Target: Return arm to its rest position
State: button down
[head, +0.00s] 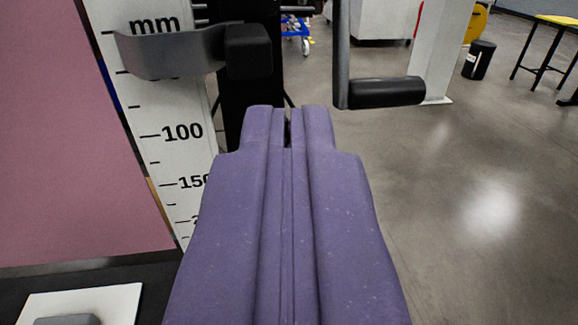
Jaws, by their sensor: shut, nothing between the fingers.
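My gripper (288,115) is purple and reaches up the middle of the head view. Its two fingers lie side by side, shut, with only a thin dark slit at the tips and nothing held. Just beyond the tips, up and to the right, is a grey crank arm with a black cylindrical handle (386,92). The gripper is apart from the handle in the picture. The rest of my arm is not in view.
A white millimetre scale (165,110) and a curved grey bracket (172,52) on a black post stand close at the left, beside a pink panel (65,140). Grey floor (480,200) lies open at the right. A black bin (479,60) and yellow-topped table (560,21) stand farther back.

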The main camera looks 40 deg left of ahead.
jog(key=w+d+p+v, duration=0.1)
jog(key=p+v, duration=0.1)
jog(key=v, duration=0.6)
jog(key=w+d+r+m+t+h, duration=0.1)
jog(key=w+d+r+h, duration=0.15)
jog(key=r, duration=0.45)
jog(key=w+d+r+m+t+h, duration=0.1)
jog(key=w+d+r+h, duration=0.2)
jog(key=r, duration=0.4)
jog(key=w+d+r+m+t+h, duration=0.1)
jog(key=w+d+r+h, duration=0.2)
jog(key=r, duration=0.4)
jog(key=s+d+r+m+h, duration=0.1)
jog(key=s+r+m+h, duration=0.15)
jog(key=r, duration=0.35)
jog(key=s+d+r+m+h, duration=0.1)
jog(key=s+r+h, duration=0.1)
jog(key=s+r, duration=0.35)
jog(key=s+r+m+g+y, duration=0.1)
jog(key=s+r+m, duration=0.1)
jog(key=s+r, duration=0.9)
jog(key=shift+s+a+r+b, duration=0.2)
jog(key=shift+s+r+b, duration=0.15)
jog(key=shift+r, duration=0.4)
